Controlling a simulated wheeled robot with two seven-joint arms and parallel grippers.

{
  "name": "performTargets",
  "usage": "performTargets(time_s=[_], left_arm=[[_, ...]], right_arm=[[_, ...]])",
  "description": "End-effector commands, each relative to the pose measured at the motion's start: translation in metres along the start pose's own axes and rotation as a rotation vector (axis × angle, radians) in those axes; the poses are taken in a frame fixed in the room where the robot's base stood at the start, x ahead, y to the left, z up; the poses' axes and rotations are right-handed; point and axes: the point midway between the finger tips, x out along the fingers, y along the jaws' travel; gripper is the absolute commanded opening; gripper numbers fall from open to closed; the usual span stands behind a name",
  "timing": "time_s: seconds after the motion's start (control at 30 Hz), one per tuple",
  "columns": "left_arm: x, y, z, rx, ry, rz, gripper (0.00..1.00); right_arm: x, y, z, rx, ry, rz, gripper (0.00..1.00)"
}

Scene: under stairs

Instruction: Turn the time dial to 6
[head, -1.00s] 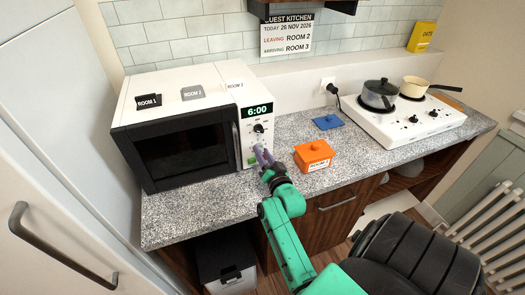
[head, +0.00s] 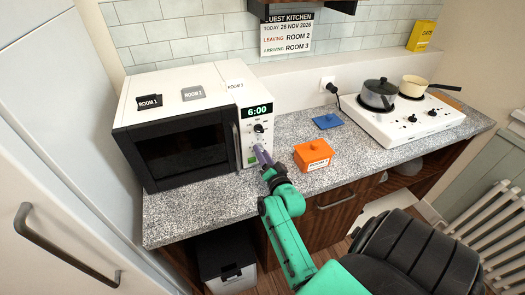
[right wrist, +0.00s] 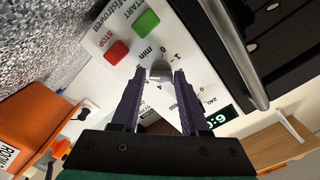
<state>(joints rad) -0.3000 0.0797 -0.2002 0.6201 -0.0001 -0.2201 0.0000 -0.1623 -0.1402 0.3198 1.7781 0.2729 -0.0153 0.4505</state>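The white microwave (head: 180,120) stands on the counter, its display (head: 257,111) reading 6:00. A dark dial (head: 259,128) sits below the display. In the right wrist view a grey dial (right wrist: 161,69), with "min" and numbers printed around it, lies between the tips of my right gripper (right wrist: 160,76). The fingers are apart, with a small gap seeming to show on each side of the dial; contact is not clear. In the head view my right gripper (head: 259,153) is at the lower control panel and hides this dial. My left gripper is out of view.
A green START button (right wrist: 147,22) and a red STOP button (right wrist: 117,52) are close to the fingers. The orange box (head: 314,155) stands just right of my gripper. The microwave door handle (head: 237,146) is to its left. A blue lid-like item (head: 327,121) lies behind.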

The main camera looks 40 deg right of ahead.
Motion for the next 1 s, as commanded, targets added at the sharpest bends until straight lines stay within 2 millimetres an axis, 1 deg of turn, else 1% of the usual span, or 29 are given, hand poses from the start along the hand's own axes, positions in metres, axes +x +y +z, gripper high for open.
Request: performTargets(time_s=[0.33,0.47,0.57,0.8,0.9,1.0], left_arm=[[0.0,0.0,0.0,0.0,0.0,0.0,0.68],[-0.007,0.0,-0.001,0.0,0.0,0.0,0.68],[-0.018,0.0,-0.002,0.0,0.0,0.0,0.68],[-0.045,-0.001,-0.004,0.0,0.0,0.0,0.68],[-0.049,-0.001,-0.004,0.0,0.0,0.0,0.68],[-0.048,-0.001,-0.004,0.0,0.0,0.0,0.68]], right_arm=[[0.0,-0.001,-0.001,-0.002,0.003,-0.002,0.68],[-0.009,-0.002,-0.002,-0.004,0.002,0.0,0.68],[-0.029,-0.004,-0.004,-0.005,0.0,0.001,0.68],[-0.101,-0.003,-0.004,-0.004,-0.003,0.003,0.68],[-0.125,-0.001,-0.002,-0.003,-0.002,0.002,0.68],[-0.14,0.0,0.0,-0.002,0.001,0.0,0.68]])
